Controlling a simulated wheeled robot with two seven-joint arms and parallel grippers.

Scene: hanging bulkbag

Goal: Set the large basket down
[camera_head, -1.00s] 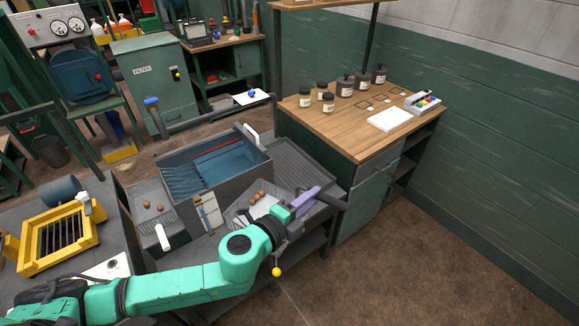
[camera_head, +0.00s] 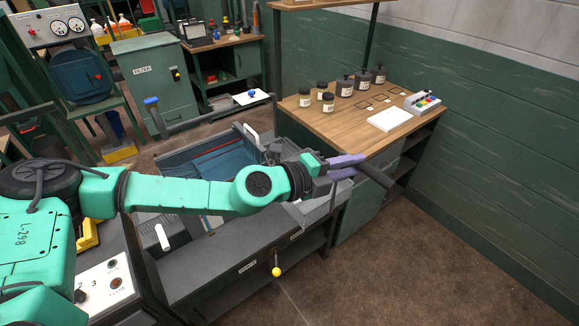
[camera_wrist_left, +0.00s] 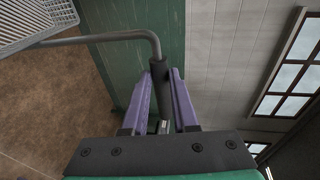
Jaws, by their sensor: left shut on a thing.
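My left gripper (camera_head: 343,166), with purple fingers, is shut on the dark grip (camera_head: 375,176) of a basket handle at the right of the bench. In the left wrist view the grip (camera_wrist_left: 160,88) stands between the fingers (camera_wrist_left: 160,100), and a bent metal rod runs from it to a grey ribbed basket (camera_wrist_left: 30,22) at the upper left. In the head view only a light grey part of the basket (camera_head: 318,208) shows below my gripper; my arm hides the rest. I cannot tell whether its bottom touches anything. My right gripper is not in view.
A grey tank with blue inside (camera_head: 225,158) stands on the dark bench (camera_head: 215,262), partly behind my arm. A wooden-topped cabinet (camera_head: 350,135) with jars and a white pad stands close behind my gripper. Brown floor lies open at the lower right.

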